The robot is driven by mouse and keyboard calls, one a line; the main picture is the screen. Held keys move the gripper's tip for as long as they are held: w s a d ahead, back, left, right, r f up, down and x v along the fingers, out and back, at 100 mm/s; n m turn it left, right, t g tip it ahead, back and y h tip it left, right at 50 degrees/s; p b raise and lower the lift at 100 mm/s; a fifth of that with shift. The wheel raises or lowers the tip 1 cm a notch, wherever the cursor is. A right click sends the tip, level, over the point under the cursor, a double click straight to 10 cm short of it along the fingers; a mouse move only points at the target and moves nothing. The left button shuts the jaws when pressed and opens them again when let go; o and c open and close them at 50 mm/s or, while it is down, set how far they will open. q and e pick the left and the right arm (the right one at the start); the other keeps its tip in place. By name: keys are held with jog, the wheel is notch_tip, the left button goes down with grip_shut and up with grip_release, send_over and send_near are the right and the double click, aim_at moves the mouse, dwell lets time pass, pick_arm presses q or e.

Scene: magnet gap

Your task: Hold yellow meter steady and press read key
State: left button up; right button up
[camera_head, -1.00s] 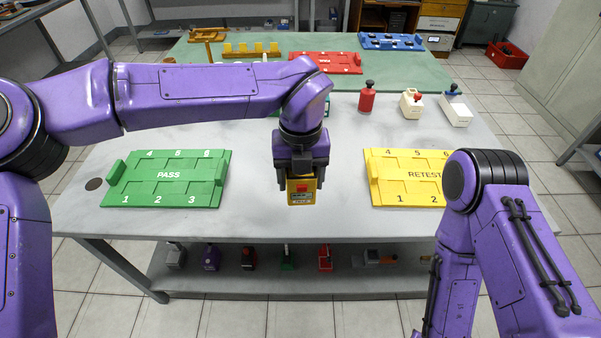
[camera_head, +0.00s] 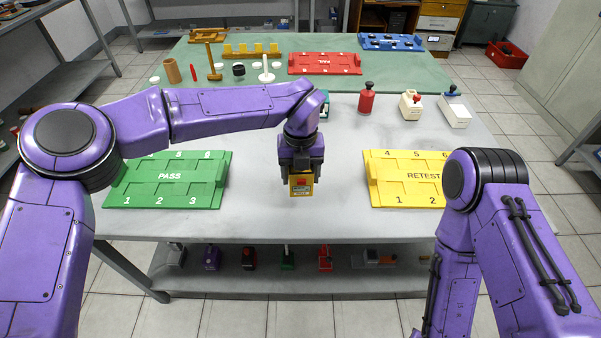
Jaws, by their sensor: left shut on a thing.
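The yellow meter (camera_head: 301,188) is at the middle of the near table, between the green and yellow trays. It has a red patch near its top, and its upper part is hidden by my gripper. My left gripper (camera_head: 301,174) comes down from above and is shut on the meter. I cannot tell whether the meter touches the table top. The read key cannot be made out for certain. My right arm (camera_head: 480,230) shows at the lower right, but its gripper is out of the picture.
A green PASS tray (camera_head: 167,180) lies left, a yellow RETEST tray (camera_head: 405,180) right. A red bottle (camera_head: 366,98) and two white devices, one (camera_head: 411,105) with a red knob, stand behind. A red tray (camera_head: 325,63) lies on the green table (camera_head: 420,72). The grey table's (camera_head: 260,215) front middle is clear.

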pick_arm(q)
jog(key=w+f, duration=0.6)
jog(key=w, duration=0.1)
jog(key=shift+f+b, duration=0.1)
jog(key=shift+b, duration=0.25)
pick_arm(e)
jog(key=shift+f, duration=0.3)
pick_arm(q)
jog(key=shift+s+f, duration=0.1)
jog(key=shift+f, duration=0.2)
pick_arm(e)
jog(key=shift+f, duration=0.15)
dwell(0.5)
grip_shut()
jog(key=shift+a, duration=0.1)
dwell(1.5)
